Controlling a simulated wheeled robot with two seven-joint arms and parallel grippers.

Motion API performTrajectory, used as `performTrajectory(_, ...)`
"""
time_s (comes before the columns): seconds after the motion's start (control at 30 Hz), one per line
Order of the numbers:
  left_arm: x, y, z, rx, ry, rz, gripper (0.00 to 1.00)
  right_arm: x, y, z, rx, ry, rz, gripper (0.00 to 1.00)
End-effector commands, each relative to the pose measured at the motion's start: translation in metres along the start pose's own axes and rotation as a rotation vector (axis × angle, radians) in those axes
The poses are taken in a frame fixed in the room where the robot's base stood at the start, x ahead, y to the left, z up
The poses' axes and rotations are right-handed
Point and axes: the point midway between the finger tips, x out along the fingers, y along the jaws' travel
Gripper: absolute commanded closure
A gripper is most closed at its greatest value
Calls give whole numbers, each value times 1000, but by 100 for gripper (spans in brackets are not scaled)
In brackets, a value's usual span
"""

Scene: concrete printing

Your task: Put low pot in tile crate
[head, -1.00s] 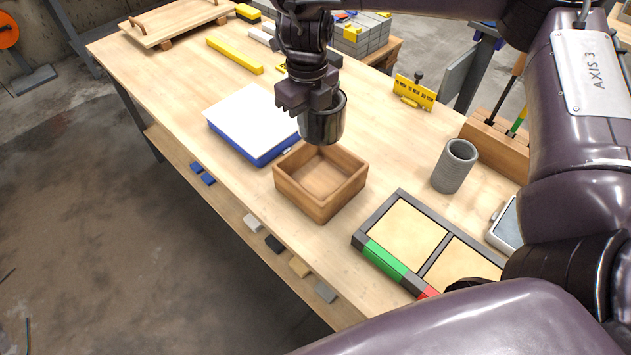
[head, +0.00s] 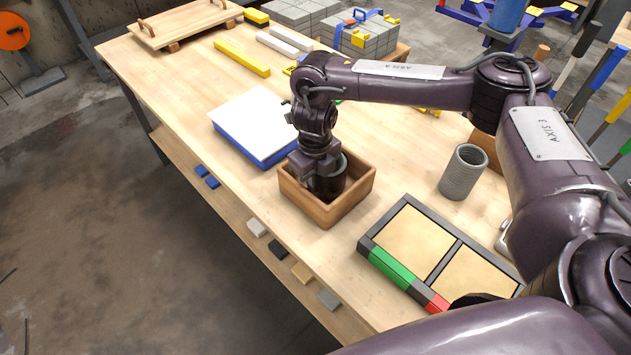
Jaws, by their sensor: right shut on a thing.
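The low pot (head: 331,183), a dark shiny metal cylinder, is inside the wooden tile crate (head: 322,214), an open square box on the table. My right gripper (head: 318,170) is shut on the pot's left wall and reaches down into the crate from above. The gripper and the crate walls hide much of the pot, so I cannot tell whether it touches the crate floor. My left gripper is not in view.
A white board with a blue edge (head: 255,122) lies just left of the crate. A grey ribbed cylinder (head: 463,172) stands to its right. A framed two-panel tray (head: 411,240) with green and red edge pieces lies at front right. Clear tabletop lies between.

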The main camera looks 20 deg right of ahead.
Motion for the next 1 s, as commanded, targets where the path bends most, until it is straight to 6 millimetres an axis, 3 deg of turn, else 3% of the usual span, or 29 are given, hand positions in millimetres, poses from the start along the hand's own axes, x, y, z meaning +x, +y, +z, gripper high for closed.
performTrajectory(0.1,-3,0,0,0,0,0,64,11,0,0,0,-1,0,100)
performTrajectory(0.47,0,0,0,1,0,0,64,16,0,1,0,-3,0,100)
performTrajectory(0.5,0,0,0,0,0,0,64,18,0,0,0,-1,0,90)
performTrajectory(0.67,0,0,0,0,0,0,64,17,0,0,0,-1,0,69)
performTrajectory(1.0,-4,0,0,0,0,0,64,11,0,0,0,-2,0,69)
